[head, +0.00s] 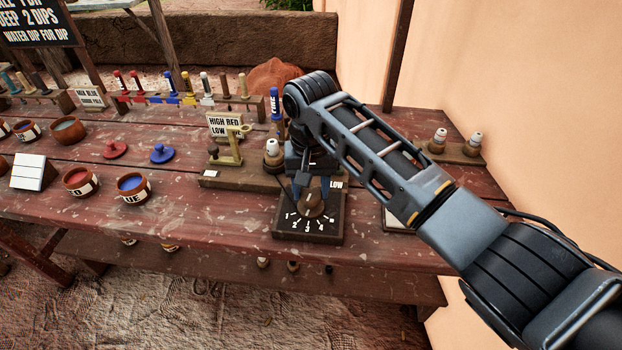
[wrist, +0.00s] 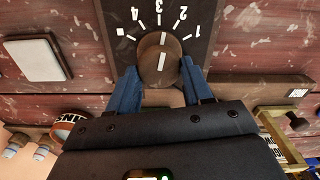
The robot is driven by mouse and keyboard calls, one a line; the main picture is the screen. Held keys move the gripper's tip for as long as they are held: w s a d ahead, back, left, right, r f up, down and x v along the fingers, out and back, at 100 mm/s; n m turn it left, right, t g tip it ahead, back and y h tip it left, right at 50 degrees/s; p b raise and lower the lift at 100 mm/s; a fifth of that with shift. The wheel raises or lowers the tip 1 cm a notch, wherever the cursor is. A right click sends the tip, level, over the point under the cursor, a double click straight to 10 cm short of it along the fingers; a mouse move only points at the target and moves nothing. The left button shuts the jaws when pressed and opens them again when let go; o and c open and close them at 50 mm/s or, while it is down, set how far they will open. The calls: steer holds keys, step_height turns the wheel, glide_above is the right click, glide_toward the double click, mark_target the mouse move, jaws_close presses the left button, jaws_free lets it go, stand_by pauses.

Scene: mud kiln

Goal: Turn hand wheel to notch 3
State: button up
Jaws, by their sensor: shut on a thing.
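The hand wheel is a brown round knob (head: 313,208) on a dark dial plate (head: 288,232) at the table's front edge. In the wrist view the knob (wrist: 152,70) carries a white line. The line points roughly at the 3 among the dial's numbers, 1 to 4; whether it is exactly on the notch I cannot tell. My gripper (head: 311,194) comes down from above and behind the dial. Its two blue fingers (wrist: 160,80) are shut on the knob, one on each side. My gripper body hides the knob's rear part in the wrist view.
A wooden base (head: 240,180) with a brass stand (head: 230,150) and a white-topped peg (head: 272,152) is just left of my gripper. Paint pots (head: 131,188) and lids are further left. A plastered wall (head: 520,110) bounds the right.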

mark_target(310, 192)
steer(key=shift+n+p, duration=0.35)
steer(key=shift+n, duration=0.65)
steer(key=o, duration=1)
steer(key=shift+o, duration=0.2)
steer(key=shift+r+b, duration=0.35)
steer(key=shift+r, duration=3.55)
